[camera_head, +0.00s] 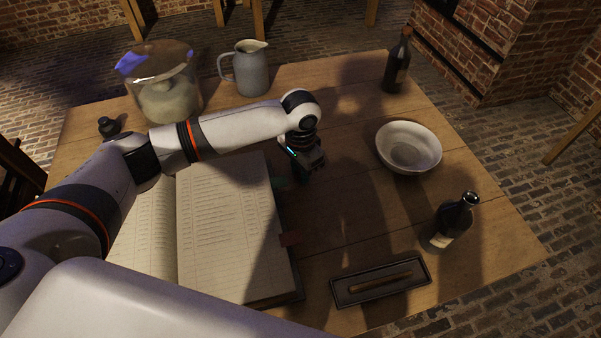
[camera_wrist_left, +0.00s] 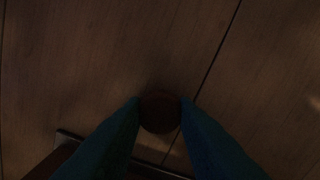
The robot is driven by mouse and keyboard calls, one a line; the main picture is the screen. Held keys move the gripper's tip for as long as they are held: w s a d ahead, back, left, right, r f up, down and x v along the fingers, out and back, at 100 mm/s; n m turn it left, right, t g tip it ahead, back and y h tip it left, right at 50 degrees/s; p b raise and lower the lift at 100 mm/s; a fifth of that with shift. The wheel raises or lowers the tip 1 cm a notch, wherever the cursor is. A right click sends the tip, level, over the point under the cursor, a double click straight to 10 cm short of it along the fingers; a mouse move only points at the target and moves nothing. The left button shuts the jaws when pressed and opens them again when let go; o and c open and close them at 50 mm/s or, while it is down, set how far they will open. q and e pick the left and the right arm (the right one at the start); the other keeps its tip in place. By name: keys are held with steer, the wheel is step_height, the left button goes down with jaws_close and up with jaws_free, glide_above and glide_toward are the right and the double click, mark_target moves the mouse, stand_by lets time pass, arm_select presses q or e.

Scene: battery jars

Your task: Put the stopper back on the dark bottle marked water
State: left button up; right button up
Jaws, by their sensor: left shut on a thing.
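My left gripper (camera_head: 302,170) is over the middle of the table, beside the open book's right edge. In the left wrist view its fingers (camera_wrist_left: 160,112) are shut on a small round dark brown thing (camera_wrist_left: 160,108), which looks like the stopper. The head view hides most of it. A dark bottle (camera_head: 453,223) with a pale label and an open-looking mouth stands upright at the front right, apart from the gripper. Another dark bottle (camera_head: 397,66) stands at the back right and looks closed. I cannot read either label. My right gripper is not in view.
A white bowl (camera_head: 423,138) lies between the bottles. A tray (camera_head: 347,294) with a thin stick is at the front. The open book (camera_head: 225,225), glass jar (camera_head: 170,100), grey jug (camera_head: 252,75) and a small dark object (camera_head: 109,127) are leftward.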

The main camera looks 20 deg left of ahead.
arm_select(q)
step_height(320, 180, up, 10)
steer(key=shift+p, duration=0.4)
steer(key=shift+d, duration=0.1)
stand_by(0.5)
